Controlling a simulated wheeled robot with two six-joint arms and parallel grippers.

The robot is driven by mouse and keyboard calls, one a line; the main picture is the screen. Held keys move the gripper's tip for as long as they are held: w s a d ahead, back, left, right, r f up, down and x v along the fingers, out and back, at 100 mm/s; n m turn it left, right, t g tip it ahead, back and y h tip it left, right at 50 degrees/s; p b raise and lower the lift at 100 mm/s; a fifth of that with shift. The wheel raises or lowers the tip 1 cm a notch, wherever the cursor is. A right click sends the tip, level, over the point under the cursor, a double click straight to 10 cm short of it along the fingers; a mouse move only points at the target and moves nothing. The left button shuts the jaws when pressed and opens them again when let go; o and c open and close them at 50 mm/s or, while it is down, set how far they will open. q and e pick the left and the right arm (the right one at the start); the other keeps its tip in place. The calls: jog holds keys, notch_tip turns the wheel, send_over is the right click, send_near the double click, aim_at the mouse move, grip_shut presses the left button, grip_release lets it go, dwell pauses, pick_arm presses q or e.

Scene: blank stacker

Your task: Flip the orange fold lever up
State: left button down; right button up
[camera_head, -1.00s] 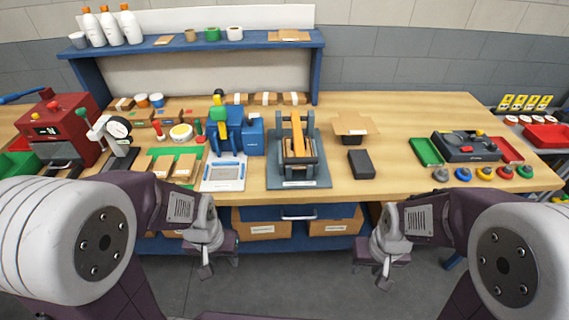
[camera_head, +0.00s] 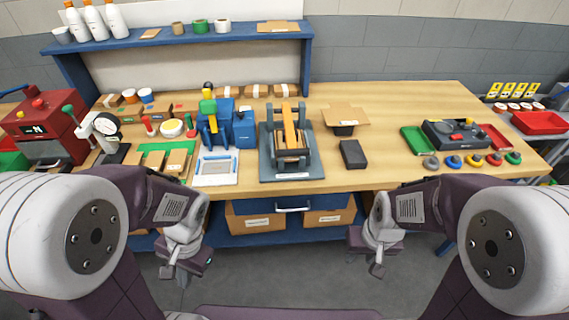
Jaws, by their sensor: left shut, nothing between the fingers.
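The orange fold lever (camera_head: 289,124) belongs to the grey blank stacker (camera_head: 290,171) in the middle of the bench. It runs lengthwise over a small brown stack of blanks (camera_head: 292,155) between dark grey side posts; its exact angle is hard to tell. My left gripper (camera_head: 188,272) hangs below the front edge of the bench at the left, shut and empty. My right gripper (camera_head: 377,269) hangs below the bench edge at the right, and its jaws are too small to read. Both grippers are well apart from the lever.
A blue press (camera_head: 215,130) with a green and yellow handle stands just left of the stacker. A black block (camera_head: 353,154) and an open carton (camera_head: 344,117) lie to its right. Drawers (camera_head: 292,223) sit below.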

pick_arm(q)
jog(key=w+a+r+m+t+y+b, duration=0.1)
jog(key=w+a+r+m+y+b, duration=0.15)
jog(key=a+m+y, duration=0.3)
jog(key=w+a+r+m+y+b, duration=0.1)
jog(key=a+r+m+y+b, duration=0.15)
jog(key=a+m+y, duration=0.35)
jog(key=w+d+r+m+t+y+b, duration=0.1)
jog(key=w+d+r+m+t+b, duration=0.15)
jog(key=w+t, duration=0.3)
jog(key=w+d+r+m+t+y+b, duration=0.1)
jog(key=w+d+m+t, duration=0.25)
jog(key=w, duration=0.35)
jog(key=w+d+f+m+t+h+b, duration=0.2)
jog(key=w+d+m+t+h+b, duration=0.35)
jog(key=d+t, duration=0.6)
jog(key=s+d+f+m+h+b, duration=0.1)
jog(key=d+f+m+h, duration=0.3)
jog(key=d, duration=0.4)
jog(key=s+d+f+m+h+b, duration=0.1)
jog(key=d+f+m+h+b, duration=0.1)
jog(key=d, duration=0.6)
jog(key=f+m+t+h, duration=0.1)
jog(key=m+h, duration=0.1)
jog(key=shift+d+f+h, duration=0.3)
jog(key=shift+d+f, duration=0.05)
jog(key=shift+w, duration=0.15)
